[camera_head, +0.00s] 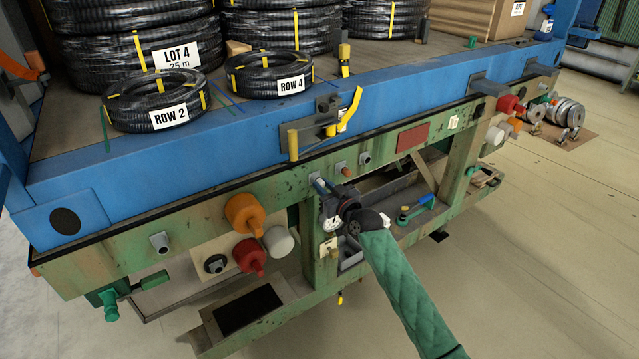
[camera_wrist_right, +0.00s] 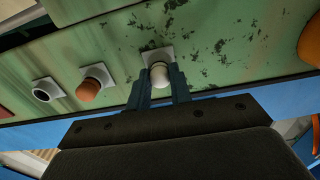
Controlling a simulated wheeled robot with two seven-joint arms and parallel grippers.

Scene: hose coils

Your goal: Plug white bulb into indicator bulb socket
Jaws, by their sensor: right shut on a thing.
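My right gripper (camera_head: 319,184) reaches the green front panel from the right with its green-sleeved arm. In the right wrist view its blue fingers (camera_wrist_right: 160,88) are shut on the white bulb (camera_wrist_right: 162,76). The bulb's base end points at a square pale socket plate (camera_wrist_right: 158,56) on the panel and seems to meet it. I cannot tell whether it is seated. In the head view the fingers hide most of the bulb; the plate (camera_head: 315,177) shows just at their tips. My left gripper is not in view.
Beside it are an orange-brown bulb (camera_wrist_right: 90,88) in a socket and an empty dark-centred socket (camera_wrist_right: 45,90). Large orange (camera_head: 243,213), red (camera_head: 248,256) and white (camera_head: 279,241) knobs stick out left of the gripper. A blue beam (camera_head: 230,125) overhangs above. A lower shelf (camera_head: 415,210) holds tools.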

